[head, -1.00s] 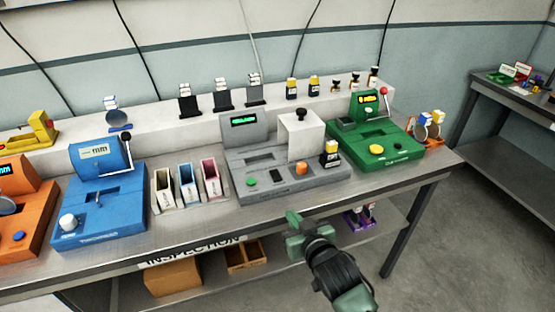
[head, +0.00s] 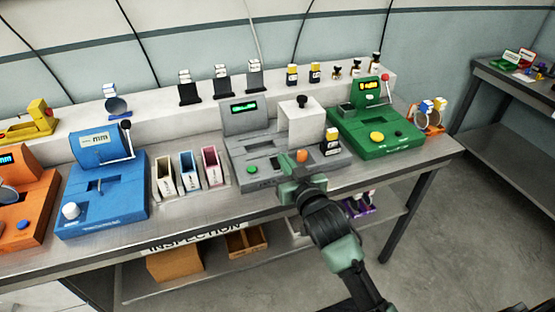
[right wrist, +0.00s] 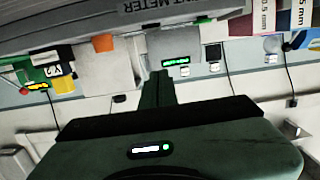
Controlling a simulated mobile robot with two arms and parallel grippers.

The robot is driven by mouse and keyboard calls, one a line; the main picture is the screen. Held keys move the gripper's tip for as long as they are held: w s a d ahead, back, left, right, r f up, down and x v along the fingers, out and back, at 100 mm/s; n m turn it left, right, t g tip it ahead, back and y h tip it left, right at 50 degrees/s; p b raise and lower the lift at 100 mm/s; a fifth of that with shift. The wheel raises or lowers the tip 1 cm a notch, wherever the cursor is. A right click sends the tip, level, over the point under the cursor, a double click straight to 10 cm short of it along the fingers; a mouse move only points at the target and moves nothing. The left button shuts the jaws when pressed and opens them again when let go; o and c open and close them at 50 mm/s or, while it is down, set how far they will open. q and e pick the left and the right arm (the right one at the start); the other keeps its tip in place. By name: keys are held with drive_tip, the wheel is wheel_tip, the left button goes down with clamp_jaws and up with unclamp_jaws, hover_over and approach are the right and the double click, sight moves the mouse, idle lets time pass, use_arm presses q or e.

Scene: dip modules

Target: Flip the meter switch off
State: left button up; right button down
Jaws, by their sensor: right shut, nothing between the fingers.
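The grey meter (head: 235,160) stands on the bench near the middle, with a lit green display (head: 244,108), a green button (head: 252,170), an orange knob (head: 304,156) and a white block with a black knob. My right gripper (head: 285,160) is shut and empty, reaching over the meter's front edge between the green button and the orange knob. It hides part of the front panel, including the black switch area. In the right wrist view the shut fingers (right wrist: 160,78) point at the meter's body (right wrist: 110,70), whose label ends in "METER". Contact cannot be told. My left gripper is out of view.
Several open bins (head: 188,172) and a blue device (head: 100,200) stand to the left. Free bench surface lies in front of the bins.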

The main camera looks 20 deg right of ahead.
hover_over(277, 166)
drive_tip(key=shift+s+f+p, duration=0.15)
drive_tip(key=shift+f+p, duration=0.1)
drive_tip(key=shift+p, duration=0.1)
wheel_tip(277, 166, down, 3)
drive_tip(key=shift+r, duration=0.1)
drive_tip(key=shift+f, duration=0.7)
